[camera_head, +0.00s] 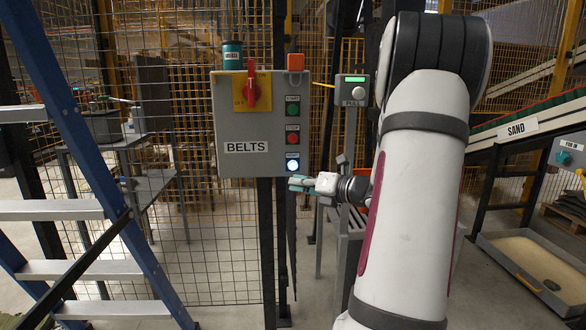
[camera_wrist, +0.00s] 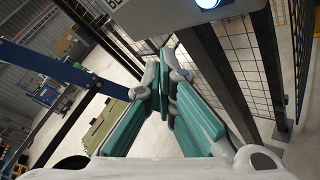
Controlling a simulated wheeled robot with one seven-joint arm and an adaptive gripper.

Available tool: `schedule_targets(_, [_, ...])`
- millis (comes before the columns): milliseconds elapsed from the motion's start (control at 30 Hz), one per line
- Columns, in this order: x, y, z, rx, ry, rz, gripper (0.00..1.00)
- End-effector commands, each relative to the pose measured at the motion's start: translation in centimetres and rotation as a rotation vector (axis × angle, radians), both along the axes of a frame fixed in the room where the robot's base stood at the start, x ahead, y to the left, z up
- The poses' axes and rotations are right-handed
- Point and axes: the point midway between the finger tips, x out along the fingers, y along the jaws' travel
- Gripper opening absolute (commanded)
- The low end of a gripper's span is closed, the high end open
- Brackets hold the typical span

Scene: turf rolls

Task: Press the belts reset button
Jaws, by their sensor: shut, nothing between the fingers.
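The grey control box labelled BELTS (camera_head: 246,161) stands on a dark post in the middle of the head view. On its right side is a column of buttons: green (camera_head: 292,109), red (camera_head: 292,138) and, lowest, a lit white-blue button (camera_head: 292,166) under a small label too small to read. The lit button also shows at the top of the wrist view (camera_wrist: 207,3). My gripper (camera_head: 293,184), with teal finger pads, is shut and empty. It appears just below the lit button; whether it touches the box cannot be told. In the wrist view its fingertips (camera_wrist: 165,84) meet below the box.
A red rotary switch (camera_head: 252,92) on a yellow plate is at the box's upper left. A smaller panel labelled PULL (camera_head: 353,90) stands to the right. A blue ladder (camera_head: 95,165) is at left, a mesh fence behind, and the SAND conveyor (camera_head: 517,128) at right.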

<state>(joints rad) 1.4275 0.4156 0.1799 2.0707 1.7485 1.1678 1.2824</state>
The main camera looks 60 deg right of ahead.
Motion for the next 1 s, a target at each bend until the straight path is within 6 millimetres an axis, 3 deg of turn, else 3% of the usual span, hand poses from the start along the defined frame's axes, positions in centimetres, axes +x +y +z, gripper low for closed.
schedule_targets(500, [3.9, -4.6, 0.1, 0.001, 0.0, 0.0, 0.0])
schedule_targets(1000, [4.4, -5.1, 0.0, 0.0, 0.001, -0.001, 0.0])
